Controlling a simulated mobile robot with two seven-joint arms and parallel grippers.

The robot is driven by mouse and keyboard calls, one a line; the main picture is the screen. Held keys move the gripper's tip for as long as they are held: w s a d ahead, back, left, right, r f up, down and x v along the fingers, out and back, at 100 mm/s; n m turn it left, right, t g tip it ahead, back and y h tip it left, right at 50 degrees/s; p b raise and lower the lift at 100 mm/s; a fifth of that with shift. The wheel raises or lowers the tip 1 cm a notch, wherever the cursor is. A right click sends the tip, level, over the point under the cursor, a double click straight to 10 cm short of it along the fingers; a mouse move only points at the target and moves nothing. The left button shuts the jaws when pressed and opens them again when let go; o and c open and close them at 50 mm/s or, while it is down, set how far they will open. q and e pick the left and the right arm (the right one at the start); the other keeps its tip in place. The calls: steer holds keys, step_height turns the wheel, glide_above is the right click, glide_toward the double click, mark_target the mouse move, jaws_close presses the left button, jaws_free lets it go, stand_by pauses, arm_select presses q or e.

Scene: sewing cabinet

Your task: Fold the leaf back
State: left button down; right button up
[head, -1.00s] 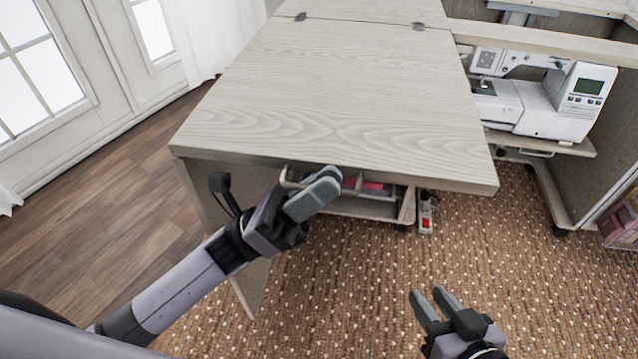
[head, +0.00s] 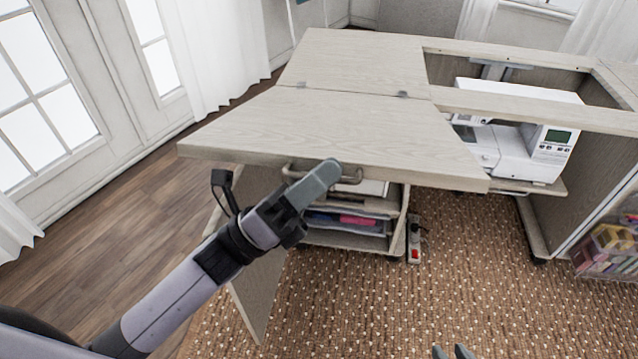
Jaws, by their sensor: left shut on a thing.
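The leaf (head: 330,132) is a pale wood-grain panel, hinged along its far edge to the cabinet top (head: 355,65). It slopes a little up toward me, with its near edge raised.
A white sewing machine (head: 520,140) stands in the cabinet opening at right. A support panel (head: 258,270) and shelves with pink and blue items (head: 345,222) are under the leaf. A power strip (head: 414,240) and a clear bin (head: 610,250) are on the right.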

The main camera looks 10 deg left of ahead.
arm_select(q)
steer(key=w+r+n+y+p, duration=0.1)
steer(key=w+r+p, duration=0.2)
steer(key=r, duration=0.4)
steer(key=w+r+n+t+y+p, duration=0.1)
steer(key=w+r+p, duration=0.3)
steer(key=r, duration=0.3)
steer(key=shift+n+p, duration=0.4)
steer(key=shift+p, duration=0.4)
steer(key=c, duration=1.3)
jaws_free()
steer(key=shift+s+a, duration=0.1)
steer(key=b+v, duration=0.2)
steer(key=v, duration=0.5)
steer(key=shift+f, duration=0.15)
